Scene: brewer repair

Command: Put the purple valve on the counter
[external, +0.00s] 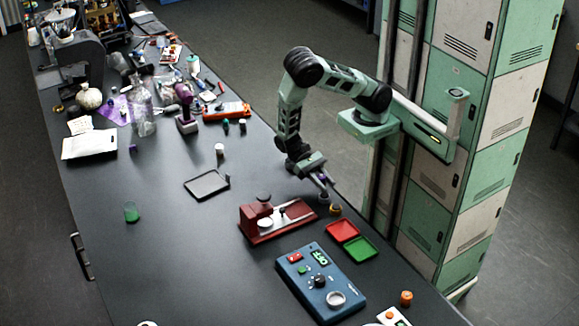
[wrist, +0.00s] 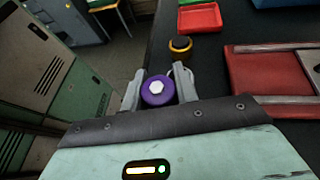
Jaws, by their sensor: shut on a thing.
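The purple valve (wrist: 157,91) is a round purple knob with a white hexagonal centre. It sits between the two fingers of my gripper (wrist: 160,88), which is shut on it. In the external view my gripper (external: 325,183) is low over the right edge of the dark counter (external: 190,255). The purple valve there is small and mostly hidden by the fingers. A grey round piece shows just below the fingers; I cannot tell whether the valve touches it.
A yellow-and-black round part (wrist: 180,46) stands just beyond my gripper. A red tray (external: 342,231), a green tray (external: 360,249), a red fixture (external: 270,220) and a blue control box (external: 320,283) are close by. The counter's left middle is mostly clear.

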